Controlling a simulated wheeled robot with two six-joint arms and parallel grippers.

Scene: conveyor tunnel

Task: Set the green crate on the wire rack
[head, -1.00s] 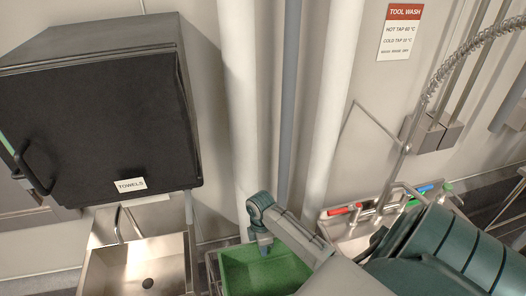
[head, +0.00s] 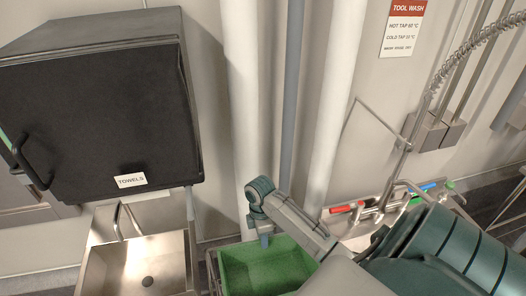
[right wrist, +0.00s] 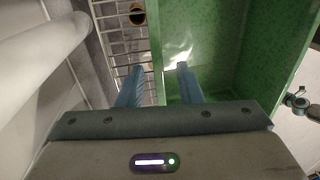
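The green crate (head: 237,277) is at the bottom centre of the head view, upright, its inside empty where it shows. Its wall also shows in the right wrist view (right wrist: 230,55). The wire rack (head: 212,268) shows as thin wires along the crate's left side, and as a white grid (right wrist: 110,40) beside the crate in the right wrist view. I cannot tell whether the crate rests on it. My right gripper (right wrist: 159,70) is open, one finger on each side of a crate wall, with gaps showing. It points down at the crate's far edge in the head view (head: 264,241). My left gripper is out of view.
A steel sink (head: 140,265) stands left of the crate, below a black towel cabinet (head: 95,105). White pipes (head: 330,100) run up the wall behind. A tool-wash sink with a red-handled tap (head: 342,209) is at the right.

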